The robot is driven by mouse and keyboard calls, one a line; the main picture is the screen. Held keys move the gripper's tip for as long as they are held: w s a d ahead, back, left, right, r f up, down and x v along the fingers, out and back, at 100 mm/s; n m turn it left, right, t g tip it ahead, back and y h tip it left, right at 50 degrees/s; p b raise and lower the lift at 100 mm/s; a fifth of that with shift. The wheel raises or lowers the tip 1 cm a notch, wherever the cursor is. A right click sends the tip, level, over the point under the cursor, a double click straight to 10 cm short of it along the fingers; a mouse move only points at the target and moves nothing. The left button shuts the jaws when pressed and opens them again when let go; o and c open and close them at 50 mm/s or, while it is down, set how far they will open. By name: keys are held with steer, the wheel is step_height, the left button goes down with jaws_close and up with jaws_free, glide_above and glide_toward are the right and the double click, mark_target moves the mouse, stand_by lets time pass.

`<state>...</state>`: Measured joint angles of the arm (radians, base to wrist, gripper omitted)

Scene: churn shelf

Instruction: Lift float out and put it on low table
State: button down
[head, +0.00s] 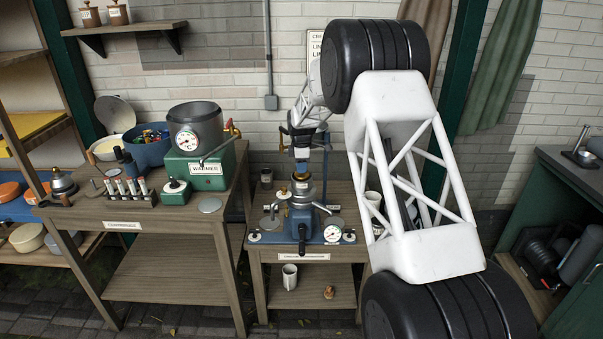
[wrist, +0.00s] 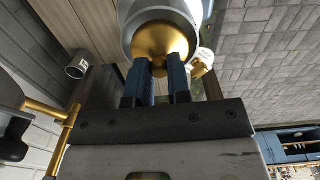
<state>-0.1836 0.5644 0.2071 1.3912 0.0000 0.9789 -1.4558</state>
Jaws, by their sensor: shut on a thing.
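My gripper (head: 301,172) points down over the blue separator (head: 305,222) on the middle table (head: 258,257), which is lower than the left one. In the wrist view my gripper (wrist: 160,75) has its two blue fingers shut on a brass, cone-shaped part (wrist: 158,48), which seems to be the float. A wide silver round body (wrist: 160,15) lies just beyond the brass part; I cannot tell whether it belongs to it. In the head view a small silver bowl shape (head: 303,189) shows under the fingers. Whether the held part is clear of the separator is hidden.
A taller table (head: 125,213) at left carries a green warmer (head: 198,160) and a tube rack (head: 128,195). A white mug (head: 290,276) and a small brass piece (head: 329,292) stand on the middle table's lower shelf. A cup (head: 373,200) stands right of the separator. Little tabletop is clear.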

step_height(320, 180, up, 7)
steer(key=shift+f, duration=0.1)
stand_by(0.3)
stand_by(0.5)
steer(key=d+f+m, duration=0.8)
steer(key=d+f, duration=1.4)
steer(key=d, duration=0.2)
steer(key=shift+s+d+f, duration=0.15)
steer(key=shift+s+d, duration=0.05)
steer(key=shift+s, duration=0.1)
steer(key=shift+f, duration=0.1)
steer(key=shift+f, duration=3.05)
